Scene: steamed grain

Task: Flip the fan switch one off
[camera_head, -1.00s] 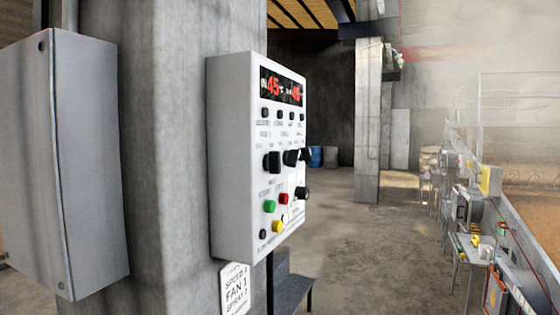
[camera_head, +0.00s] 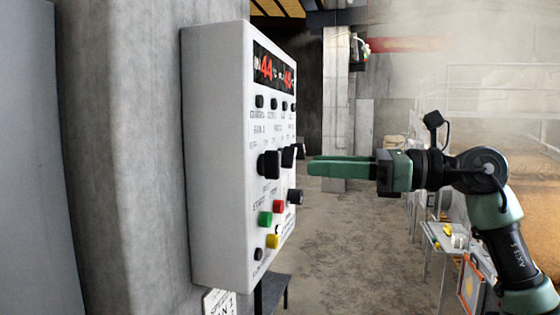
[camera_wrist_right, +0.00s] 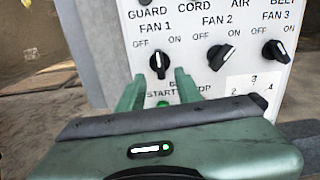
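The white control box (camera_head: 218,150) hangs on the concrete pillar. The black FAN 1 switch (camera_wrist_right: 157,62) is a rotary knob between OFF and ON labels; it also shows on the box in the head view (camera_head: 269,165). Its exact pointer setting is hard to read. My right gripper (camera_head: 310,166) faces the panel at knob height. In the right wrist view its two green fingers (camera_wrist_right: 159,77) are apart and empty, one on each side of and just below the FAN 1 knob. Whether they touch it cannot be told. My left gripper is not in view.
Green (camera_head: 265,218), red (camera_head: 279,206) and yellow (camera_head: 272,241) buttons lie below. A grey cabinet (camera_head: 40,160) stands at left. Floor behind is open.

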